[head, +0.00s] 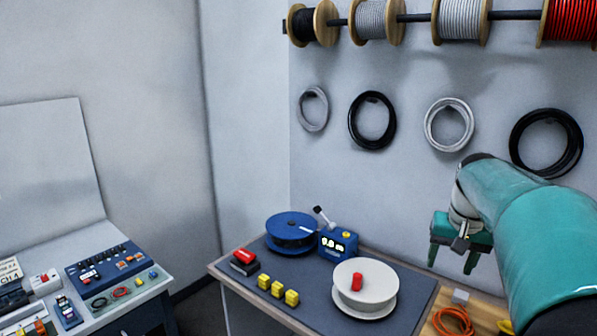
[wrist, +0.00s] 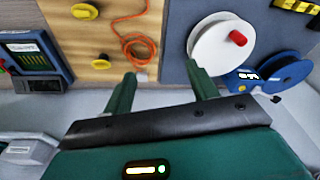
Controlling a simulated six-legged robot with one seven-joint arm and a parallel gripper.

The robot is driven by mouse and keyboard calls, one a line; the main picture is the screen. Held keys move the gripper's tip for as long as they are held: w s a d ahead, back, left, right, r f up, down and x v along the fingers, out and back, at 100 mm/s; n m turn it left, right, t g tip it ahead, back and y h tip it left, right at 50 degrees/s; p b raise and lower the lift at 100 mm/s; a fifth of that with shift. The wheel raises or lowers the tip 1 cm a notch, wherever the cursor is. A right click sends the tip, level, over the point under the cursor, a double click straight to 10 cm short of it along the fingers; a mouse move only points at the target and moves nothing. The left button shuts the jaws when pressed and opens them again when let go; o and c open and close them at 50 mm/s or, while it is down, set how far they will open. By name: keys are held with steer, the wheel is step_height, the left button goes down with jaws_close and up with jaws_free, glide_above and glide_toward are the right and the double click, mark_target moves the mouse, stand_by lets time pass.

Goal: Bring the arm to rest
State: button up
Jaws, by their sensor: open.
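My gripper (head: 452,262) is at the right of the head view, in front of the back wall and above the table's right part. Its two green fingers are spread apart with nothing between them. The wrist view shows the open gripper (wrist: 158,88) too, with the wooden board and grey mat beyond the fingertips. My teal arm reaches in from the right edge of the head view.
The table bears a white spool (head: 381,302) with a red knob, a blue reel (head: 291,236), a blue meter (head: 338,244), several yellow blocks (head: 278,289) and an orange cable (head: 453,321). A control panel (head: 112,262) stands left. Cable coils (head: 449,125) hang behind.

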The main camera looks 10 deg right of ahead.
steer(key=s+a+n+t, duration=0.1)
steer(key=s+a+n, duration=0.15)
steer(key=a, duration=0.55)
steer(key=s+a+n+t, duration=0.1)
steer(key=s+a, duration=0.3)
steer(key=a, duration=0.3)
steer(key=s+a+f+n+t, duration=0.1)
steer(key=s+a+f+n, duration=0.1)
steer(key=s+a+f, duration=0.3)
steer(key=s+a, duration=0.4)
steer(key=a, duration=0.1)
steer(key=shift+s+a+f+n+t+y, duration=0.15)
steer(key=shift+f+n+t+y, duration=0.15)
steer(key=shift+f+n+y, duration=0.1)
